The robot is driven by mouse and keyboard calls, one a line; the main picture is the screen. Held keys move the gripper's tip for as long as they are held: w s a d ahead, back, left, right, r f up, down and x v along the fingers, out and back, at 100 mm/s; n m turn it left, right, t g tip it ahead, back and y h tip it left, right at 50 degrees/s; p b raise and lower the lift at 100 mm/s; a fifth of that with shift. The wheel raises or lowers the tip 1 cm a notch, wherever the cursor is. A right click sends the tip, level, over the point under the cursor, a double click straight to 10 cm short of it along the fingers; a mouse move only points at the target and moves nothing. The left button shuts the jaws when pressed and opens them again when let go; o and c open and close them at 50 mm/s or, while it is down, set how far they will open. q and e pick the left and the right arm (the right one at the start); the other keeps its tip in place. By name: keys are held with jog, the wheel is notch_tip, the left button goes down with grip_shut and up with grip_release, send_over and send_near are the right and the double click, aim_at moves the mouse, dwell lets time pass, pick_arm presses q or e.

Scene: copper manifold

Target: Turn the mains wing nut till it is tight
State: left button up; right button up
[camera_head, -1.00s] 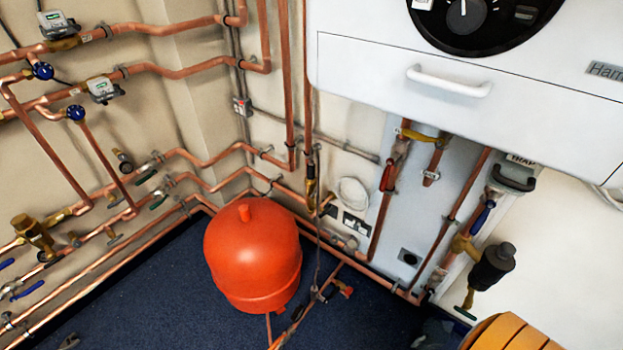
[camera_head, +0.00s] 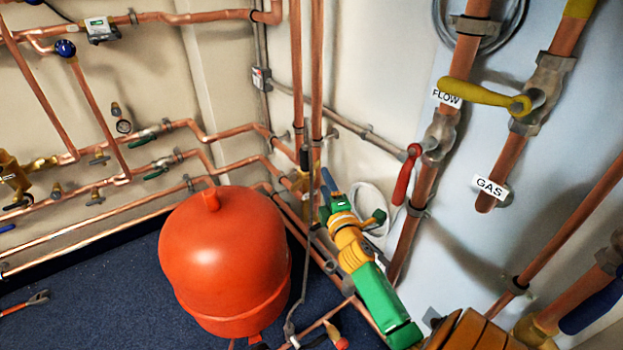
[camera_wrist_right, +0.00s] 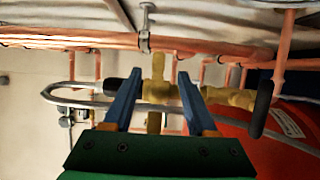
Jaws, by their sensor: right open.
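My right gripper (camera_head: 328,185), green with blue fingers, is at the copper pipes on the wall behind the red vessel. In the right wrist view its blue fingers (camera_wrist_right: 158,82) are open, pointing at a cross-shaped brass fitting (camera_wrist_right: 157,66). That fitting shows between and beyond the fingers; I cannot tell whether they touch it. Black pieces (camera_wrist_right: 264,110) sit on its right and left ends. A grey looped hose (camera_wrist_right: 75,102) passes beside it. I cannot tell which part is the mains wing nut. My left gripper is out of view.
The red vessel (camera_head: 222,265) stands on the blue floor, left of my right arm. A red lever (camera_head: 406,174) and a yellow lever (camera_head: 480,93) stick out from pipes on the right. A red-handled tool (camera_head: 25,304) lies at the floor's left.

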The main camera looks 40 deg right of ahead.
aim_at(317, 167)
jog(key=b+x, duration=0.1)
jog(key=x, duration=0.5)
jog(key=shift+w+a+r, duration=0.1)
jog(key=shift+w, duration=0.15)
grip_shut()
dwell(1.0)
